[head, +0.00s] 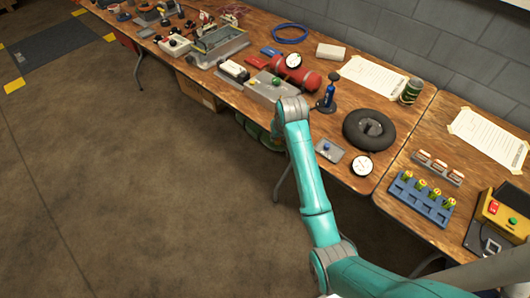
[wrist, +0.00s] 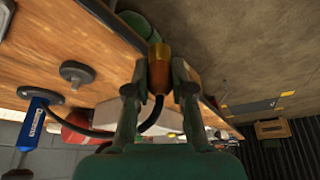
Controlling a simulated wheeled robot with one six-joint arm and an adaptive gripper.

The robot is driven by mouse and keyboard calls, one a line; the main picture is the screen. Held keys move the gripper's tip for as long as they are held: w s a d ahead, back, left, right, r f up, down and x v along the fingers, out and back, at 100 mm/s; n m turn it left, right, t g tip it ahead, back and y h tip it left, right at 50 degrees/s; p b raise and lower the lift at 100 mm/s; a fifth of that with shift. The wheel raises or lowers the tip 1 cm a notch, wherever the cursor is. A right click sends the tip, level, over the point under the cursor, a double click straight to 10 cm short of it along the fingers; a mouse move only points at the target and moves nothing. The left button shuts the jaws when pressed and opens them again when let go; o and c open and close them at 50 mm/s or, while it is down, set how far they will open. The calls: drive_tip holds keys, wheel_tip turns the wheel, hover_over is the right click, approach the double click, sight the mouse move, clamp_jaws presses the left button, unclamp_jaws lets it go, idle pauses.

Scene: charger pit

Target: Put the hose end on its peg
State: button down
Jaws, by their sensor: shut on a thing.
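The hose end is a brass-orange fitting (wrist: 157,65) on a thin black hose (wrist: 152,115), seen in the wrist view. My gripper (wrist: 159,78) is shut on the fitting, with one finger on each side of it. The fitting is beside the edge of the wooden bench. In the head view my gripper is mostly hidden behind the end of my arm at the bench's front edge, and the hose end cannot be made out there.
A green object (head: 258,132) is below the bench edge.

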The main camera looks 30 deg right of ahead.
drive_tip(key=shift+m+h, duration=0.4)
drive_tip(key=shift+m, duration=0.5)
drive_tip(key=d+r, duration=0.2)
drive_tip(key=d, duration=0.2)
drive_tip(key=w+d+r, duration=0.1)
drive_tip(key=d+r, duration=0.2)
drive_tip(key=d, duration=0.1)
drive_tip(key=w+d+r, duration=0.1)
drive_tip(key=d+r, duration=0.1)
drive_tip(key=d, duration=0.2)
drive_tip(key=shift+d+r, duration=0.2)
drive_tip(key=shift+r, duration=0.2)
drive_tip(key=shift+f, duration=2.25)
drive_tip(key=shift+f, duration=1.4)
drive_tip(key=c, duration=0.9)
unclamp_jaws()
drive_tip(key=v, duration=1.2)
drive_tip(key=shift+w+r, duration=0.1)
drive_tip(key=shift+w, duration=0.1)
